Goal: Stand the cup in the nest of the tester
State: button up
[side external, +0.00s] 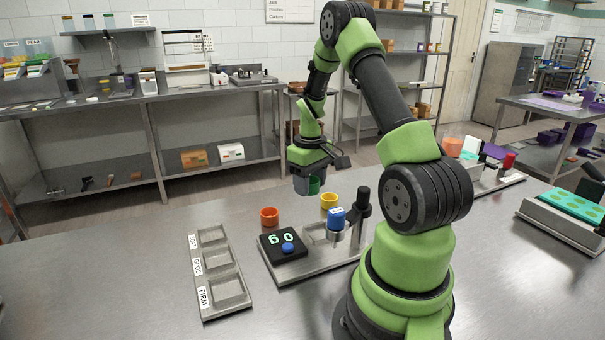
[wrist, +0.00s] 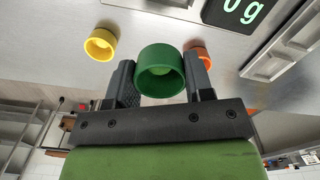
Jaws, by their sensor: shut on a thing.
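My gripper (side external: 308,185) is shut on a green cup (wrist: 161,73), held in the air above the far side of the bench. The wrist view shows the cup between both fingers, with something lighter green inside it. In the side view the green cup (side external: 314,185) is partly covered by the fingers. The tester (side external: 312,264) is below and nearer the camera. It has a black display (side external: 284,243) reading 0 g, a blue button and a blue head (side external: 336,219) on a dark post. Its nest under the head is hard to make out.
An orange cup (side external: 269,217) and a yellow cup (side external: 328,201) stand on the bench behind the tester, below my gripper. A metal tray (side external: 207,262) with three compartments, one labelled FIRM, lies left of the tester. The bench farther left is clear. A teal mould (side external: 577,206) is far right.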

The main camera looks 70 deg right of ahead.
send_over(319, 235)
dwell(0.3)
jog(key=shift+f, duration=3.05)
jog(key=shift+f, duration=0.1)
jog(key=shift+f, duration=0.45)
jog(key=shift+r, duration=0.45)
jog(key=shift+f, duration=0.2)
